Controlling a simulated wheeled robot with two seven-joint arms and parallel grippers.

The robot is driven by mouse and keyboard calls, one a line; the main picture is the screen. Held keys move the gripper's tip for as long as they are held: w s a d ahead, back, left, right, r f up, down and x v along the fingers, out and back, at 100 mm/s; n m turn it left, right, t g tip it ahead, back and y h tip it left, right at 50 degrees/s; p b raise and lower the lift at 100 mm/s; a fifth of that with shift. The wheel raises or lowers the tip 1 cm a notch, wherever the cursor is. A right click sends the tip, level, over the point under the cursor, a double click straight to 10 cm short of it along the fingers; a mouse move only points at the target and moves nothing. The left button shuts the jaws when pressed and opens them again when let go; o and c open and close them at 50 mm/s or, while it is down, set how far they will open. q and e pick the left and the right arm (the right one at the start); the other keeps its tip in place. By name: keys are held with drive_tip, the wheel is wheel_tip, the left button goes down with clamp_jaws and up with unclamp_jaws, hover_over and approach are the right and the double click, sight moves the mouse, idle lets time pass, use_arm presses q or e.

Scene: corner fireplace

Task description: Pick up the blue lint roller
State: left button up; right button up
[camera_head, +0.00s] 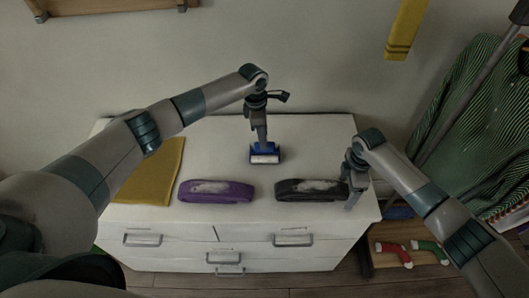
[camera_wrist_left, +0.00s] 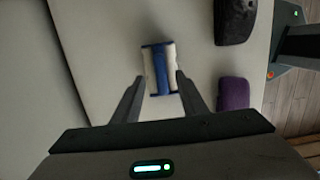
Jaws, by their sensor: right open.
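The blue lint roller (camera_head: 264,155) lies on the white dresser top, toward the middle. In the left wrist view the lint roller (camera_wrist_left: 160,68) shows its blue frame and white roll just beyond and between the fingertips. My left gripper (camera_head: 259,140) points down above the lint roller in the head view and partly hides it. In the wrist view my left gripper (camera_wrist_left: 159,82) has its fingers apart; I cannot tell whether they touch the roller. My right gripper (camera_head: 350,200) is open at the dresser's right front, beside the black rolled item.
A purple rolled item (camera_head: 216,191) and a black rolled item (camera_head: 310,188) lie along the dresser's front edge. A yellow cloth (camera_head: 160,170) lies at the left. The dresser top (camera_head: 320,140) is clear at the back right. A striped green garment (camera_head: 460,120) stands right.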

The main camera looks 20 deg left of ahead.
sight(258, 155)
use_arm(q)
drive_tip(key=shift+d+f, duration=0.15)
drive_tip(key=shift+f, duration=1.1)
drive_tip(key=shift+d+f, duration=0.1)
drive_tip(key=shift+f, duration=1.1)
clamp_jaws()
